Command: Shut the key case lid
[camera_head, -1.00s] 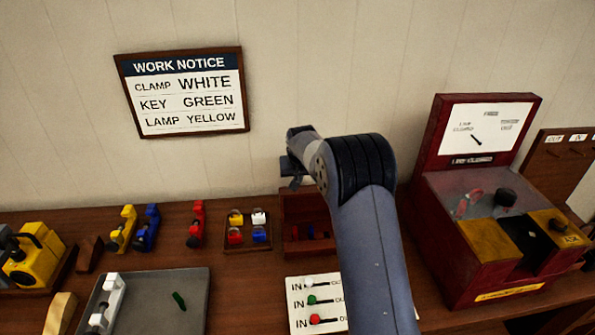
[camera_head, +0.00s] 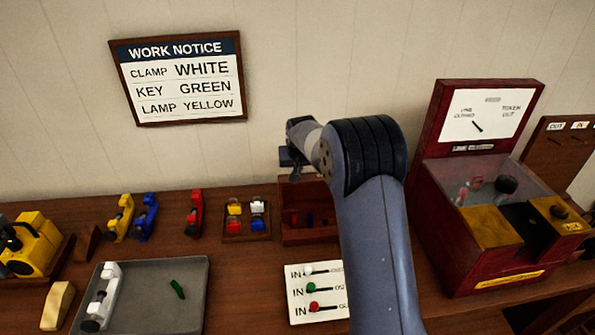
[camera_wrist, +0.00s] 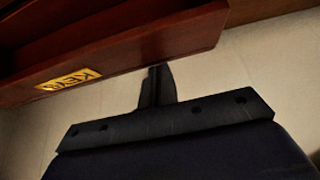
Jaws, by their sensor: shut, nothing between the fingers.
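The key case (camera_head: 309,237) is a reddish-brown wooden box on the bench, partly hidden behind my arm. Its lid (camera_head: 297,188) stands raised at the back, and small red and blue items show inside the case. My gripper (camera_head: 292,172) is at the top of the raised lid, near the wall; contact cannot be told. In the wrist view my gripper's fingers (camera_wrist: 155,84) are shut with nothing between them. Their tips are close to the edge of a wooden panel (camera_wrist: 150,50) with a yellow key label, seen upside down.
A grey tray (camera_head: 190,322) holds a white clamp (camera_head: 103,297) and a green key (camera_head: 177,288). A small tray of coloured blocks (camera_head: 246,236) stands left of the case. A white switch panel (camera_head: 300,300) lies in front. A large red machine (camera_head: 440,240) stands right.

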